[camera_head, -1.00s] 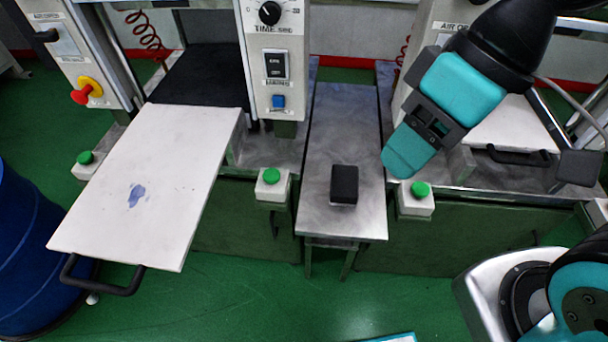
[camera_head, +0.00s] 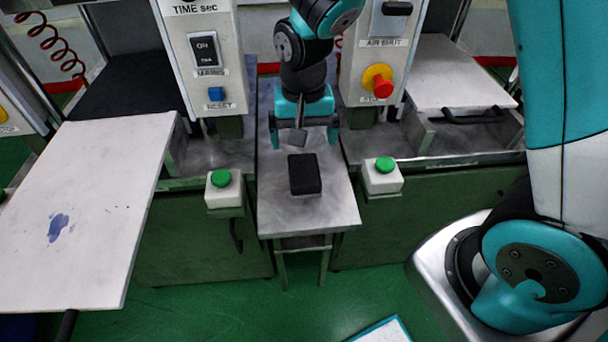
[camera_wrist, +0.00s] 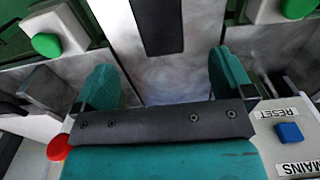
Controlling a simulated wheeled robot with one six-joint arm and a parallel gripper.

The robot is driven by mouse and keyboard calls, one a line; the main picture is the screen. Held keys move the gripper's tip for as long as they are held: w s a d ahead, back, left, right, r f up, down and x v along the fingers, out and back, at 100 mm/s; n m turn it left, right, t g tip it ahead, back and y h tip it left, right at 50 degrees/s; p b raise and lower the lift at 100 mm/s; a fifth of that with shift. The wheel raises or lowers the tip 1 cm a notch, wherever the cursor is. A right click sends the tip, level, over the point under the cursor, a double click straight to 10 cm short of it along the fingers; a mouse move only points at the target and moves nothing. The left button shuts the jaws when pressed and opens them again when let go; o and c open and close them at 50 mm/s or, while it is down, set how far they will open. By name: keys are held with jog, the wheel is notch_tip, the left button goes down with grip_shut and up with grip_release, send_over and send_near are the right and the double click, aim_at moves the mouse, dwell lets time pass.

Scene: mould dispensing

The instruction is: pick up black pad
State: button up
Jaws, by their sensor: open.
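The black pad (camera_head: 305,174) is a small dark block lying on the narrow grey metal table (camera_head: 330,208) between the two machines. My gripper (camera_head: 305,137) is in the head view just behind the pad, above the table, with its teal fingers spread and nothing between them. In the wrist view the pad (camera_wrist: 157,22) shows at the top centre, beyond the open fingers of my gripper (camera_wrist: 163,82). The pad appears apart from both fingers.
Green-button boxes stand left (camera_head: 224,188) and right (camera_head: 382,175) of the table. Machine panels (camera_head: 205,60) with switches and a red stop knob (camera_head: 381,82) flank the arm. A white plate (camera_head: 85,200) juts out at the left, and another plate (camera_head: 450,75) lies at the right.

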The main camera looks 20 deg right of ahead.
send_over(304, 169)
jog(key=f, duration=0.5)
jog(key=shift+s+a, duration=0.1)
jog(key=shift+s, duration=0.15)
jog(key=shift+w+f, duration=0.15)
jog(key=shift+f, duration=1.15)
jog(key=shift+w+f, duration=0.1)
jog(key=shift+f, duration=1.2)
jog(key=c, duration=1.1)
jog(key=shift+r, duration=0.15)
notch_tip(304, 169, up, 20)
jog(key=shift+p, duration=0.45)
